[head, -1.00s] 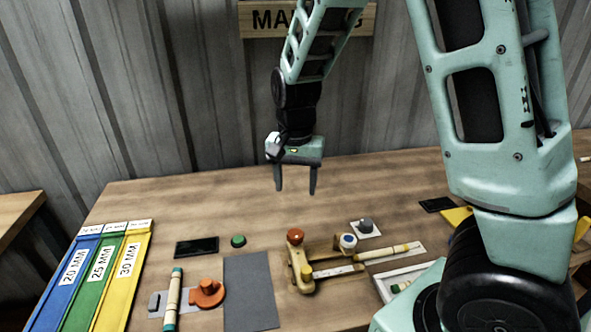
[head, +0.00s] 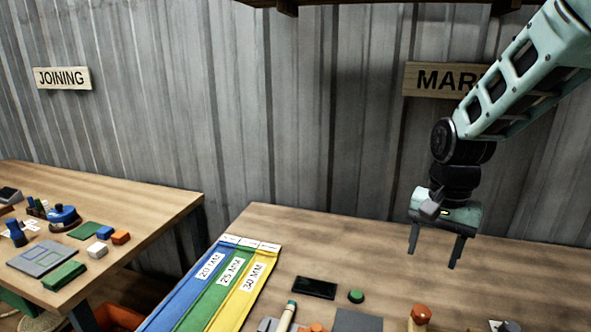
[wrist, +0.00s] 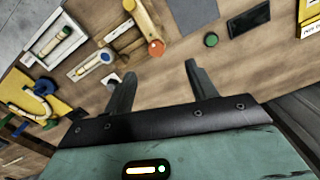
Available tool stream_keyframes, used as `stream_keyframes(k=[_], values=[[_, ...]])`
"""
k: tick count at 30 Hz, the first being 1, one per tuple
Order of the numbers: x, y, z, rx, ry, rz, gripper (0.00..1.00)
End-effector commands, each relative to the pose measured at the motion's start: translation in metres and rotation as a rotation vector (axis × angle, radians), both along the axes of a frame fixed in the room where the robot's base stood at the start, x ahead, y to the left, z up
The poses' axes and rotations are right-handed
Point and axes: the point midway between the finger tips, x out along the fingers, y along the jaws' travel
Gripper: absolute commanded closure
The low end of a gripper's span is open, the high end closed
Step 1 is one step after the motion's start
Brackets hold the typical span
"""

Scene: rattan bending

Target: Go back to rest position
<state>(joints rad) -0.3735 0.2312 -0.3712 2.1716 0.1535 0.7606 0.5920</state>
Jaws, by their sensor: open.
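My gripper (head: 434,248) hangs above the back part of the wooden workbench (head: 290,222) in the head view, fingers pointing down. Its two fingers are apart with nothing between them. In the wrist view my gripper (wrist: 157,85) is also open and empty, well above the bench top. My arm reaches in from the upper right of the head view.
Blue, green and yellow length trays (head: 222,278) lie at the bench's left. A second table (head: 150,195) with small tools stands at the left.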

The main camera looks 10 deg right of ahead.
Motion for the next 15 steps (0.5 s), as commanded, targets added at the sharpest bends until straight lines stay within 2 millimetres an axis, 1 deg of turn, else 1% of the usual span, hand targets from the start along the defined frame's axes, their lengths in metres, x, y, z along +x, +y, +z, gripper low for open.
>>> stream_keyframes(k=[1, 2, 3, 5, 6, 7, 8, 9, 10, 12, 15], values=[[-0.012, 0.021, 0.001, 0.019, -0.001, 0.092, 0.43], [-0.020, 0.035, 0.002, 0.031, -0.003, 0.162, 0.43], [-0.035, 0.056, 0.003, 0.046, -0.005, 0.272, 0.43], [-0.061, 0.086, 0.005, 0.065, -0.010, 0.453, 0.43], [-0.080, 0.103, 0.006, 0.071, -0.016, 0.577, 0.43], [-0.095, 0.115, 0.007, 0.075, -0.020, 0.667, 0.43], [-0.109, 0.124, 0.007, 0.076, -0.024, 0.755, 0.43], [-0.127, 0.135, 0.008, 0.075, -0.030, 0.866, 0.43], [-0.140, 0.142, 0.008, 0.071, -0.035, 0.944, 0.43], [-0.167, 0.152, 0.007, 0.061, -0.042, 1.104, 0.43], [-0.193, 0.159, 0.005, 0.042, -0.049, 1.266, 0.43]])
